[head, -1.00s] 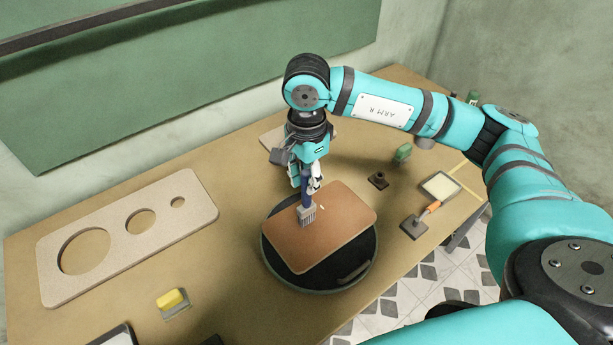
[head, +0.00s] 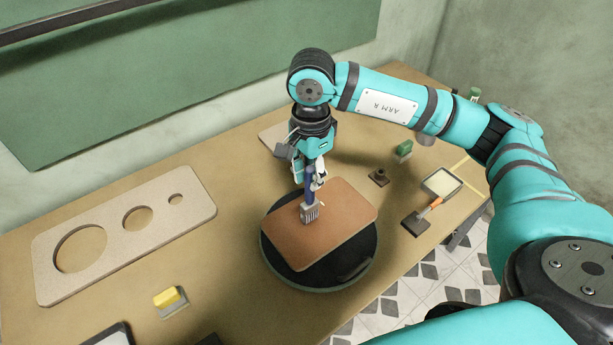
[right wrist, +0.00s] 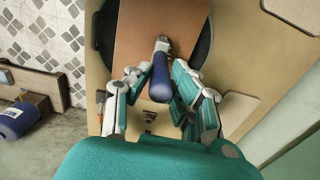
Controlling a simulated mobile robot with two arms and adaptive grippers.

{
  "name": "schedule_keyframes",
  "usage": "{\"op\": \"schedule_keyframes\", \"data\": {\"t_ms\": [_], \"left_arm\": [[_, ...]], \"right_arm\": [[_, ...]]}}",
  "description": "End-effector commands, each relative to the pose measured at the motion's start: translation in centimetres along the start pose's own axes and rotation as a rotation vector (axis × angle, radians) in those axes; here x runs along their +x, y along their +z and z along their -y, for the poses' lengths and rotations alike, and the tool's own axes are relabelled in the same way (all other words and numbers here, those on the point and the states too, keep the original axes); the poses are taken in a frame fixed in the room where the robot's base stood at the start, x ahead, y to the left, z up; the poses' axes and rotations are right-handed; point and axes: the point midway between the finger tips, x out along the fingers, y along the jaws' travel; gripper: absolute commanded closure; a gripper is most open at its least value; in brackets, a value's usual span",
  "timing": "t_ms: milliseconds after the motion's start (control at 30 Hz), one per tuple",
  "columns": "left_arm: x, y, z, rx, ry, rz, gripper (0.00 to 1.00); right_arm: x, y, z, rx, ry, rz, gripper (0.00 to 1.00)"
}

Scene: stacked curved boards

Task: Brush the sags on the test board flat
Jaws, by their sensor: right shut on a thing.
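The brown test board (head: 345,215) lies on a round black turntable (head: 310,285) near the middle of the table. My right gripper (head: 314,180) is shut on the blue handle of a brush (head: 310,212). The brush is nearly upright, its bristles down at the board's left-middle part; whether they touch is hard to tell. In the right wrist view, the gripper (right wrist: 158,92) holds the blue handle (right wrist: 160,80) between its fingers, with the board (right wrist: 135,40) beyond. No sags can be made out on the board. My left gripper is not in view.
A pale panel with several round holes (head: 110,225) lies at left. A yellow block on a grey base (head: 170,300) is at front left. At right are an orange-handled scraper (head: 422,215), a shallow tray (head: 441,183) and a green item (head: 404,149).

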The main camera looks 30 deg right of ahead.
Motion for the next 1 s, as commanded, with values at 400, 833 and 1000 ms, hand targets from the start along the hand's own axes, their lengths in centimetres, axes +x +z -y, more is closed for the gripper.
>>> {"op": "schedule_keyframes", "data": {"t_ms": [400,833,1000], "left_arm": [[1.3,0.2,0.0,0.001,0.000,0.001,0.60],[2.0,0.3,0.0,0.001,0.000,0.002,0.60],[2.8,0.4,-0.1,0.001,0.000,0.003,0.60]], "right_arm": [[-0.2,-2.3,0.0,0.000,-0.001,0.000,1.00],[0.1,-3.3,0.0,0.003,-0.001,-0.001,1.00],[0.1,-4.7,0.0,0.004,-0.002,-0.001,1.00]]}}
